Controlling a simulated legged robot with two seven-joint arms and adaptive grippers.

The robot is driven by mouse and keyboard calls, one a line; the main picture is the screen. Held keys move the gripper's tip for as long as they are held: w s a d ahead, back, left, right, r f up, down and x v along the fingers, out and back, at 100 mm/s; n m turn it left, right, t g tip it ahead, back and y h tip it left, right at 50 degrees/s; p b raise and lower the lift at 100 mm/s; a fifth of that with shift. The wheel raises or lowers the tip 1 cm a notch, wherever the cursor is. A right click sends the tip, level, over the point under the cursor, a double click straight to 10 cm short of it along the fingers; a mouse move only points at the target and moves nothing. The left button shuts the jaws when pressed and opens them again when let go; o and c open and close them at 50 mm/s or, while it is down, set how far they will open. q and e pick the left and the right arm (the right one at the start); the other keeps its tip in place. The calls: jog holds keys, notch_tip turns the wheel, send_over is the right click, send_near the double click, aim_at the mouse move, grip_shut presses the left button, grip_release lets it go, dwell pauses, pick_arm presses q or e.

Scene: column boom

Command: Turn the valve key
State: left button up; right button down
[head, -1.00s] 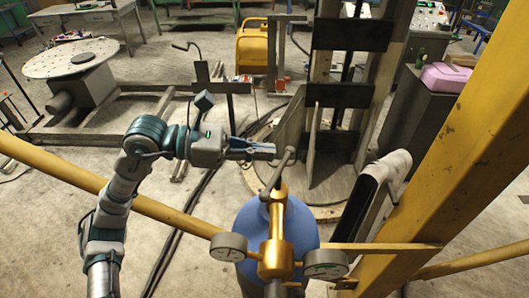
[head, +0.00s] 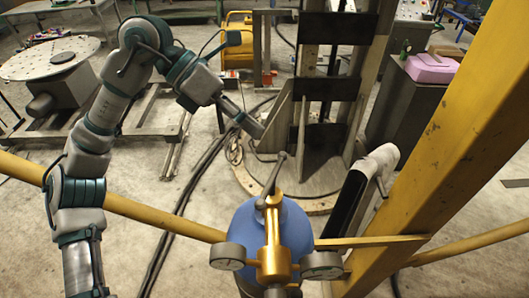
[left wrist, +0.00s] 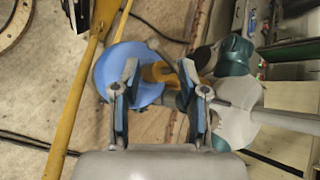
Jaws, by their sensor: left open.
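The valve key (head: 272,180) is a grey bar with a small crosspiece, slanting up from the brass valve (head: 272,245) on the blue cylinder (head: 297,228). My left gripper (head: 254,129) is above and to the left of the key in the head view, pointing down to the right, apart from it. In the left wrist view my left gripper (left wrist: 160,72) has its fingers spread with nothing held. The brass valve (left wrist: 158,73) and blue cylinder (left wrist: 112,75) show beyond them. The key cannot be made out clearly there. My right gripper is not in view.
Two round gauges (head: 228,256) flank the valve. A yellow post (head: 440,140) rises at the right, and a yellow rail (head: 150,212) crosses at the left. A round base with grey uprights (head: 240,180) stands behind the cylinder. A pink box (head: 428,68) sits on a cabinet.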

pick_arm(q)
jog(key=s+d+r+n+t+y+p, duration=0.1)
jog(key=s+d+r+n+y+p, duration=0.1)
jog(key=s+r+n+y+p, duration=0.45)
jog(key=n+b, duration=0.2)
jog(key=b, duration=0.2)
send_near(273, 172)
jog(key=shift+y, duration=0.45)
jog(key=f, duration=0.3)
jog(key=d+f, duration=0.1)
jog(key=f, duration=0.2)
jog(key=s+d+f+p, duration=0.1)
jog(key=f, duration=0.2)
jog(key=shift+d+f, duration=0.15)
jog(key=shift+f, duration=0.05)
jog(key=shift+w+d+f, duration=0.1)
jog(key=shift+d+f, duration=0.1)
jog(key=shift+f, duration=0.35)
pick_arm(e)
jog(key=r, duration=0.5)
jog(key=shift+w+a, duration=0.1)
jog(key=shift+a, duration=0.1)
pick_arm(q)
jog(key=shift+a, duration=0.1)
jog(key=c, duration=0.8)
grip_shut()
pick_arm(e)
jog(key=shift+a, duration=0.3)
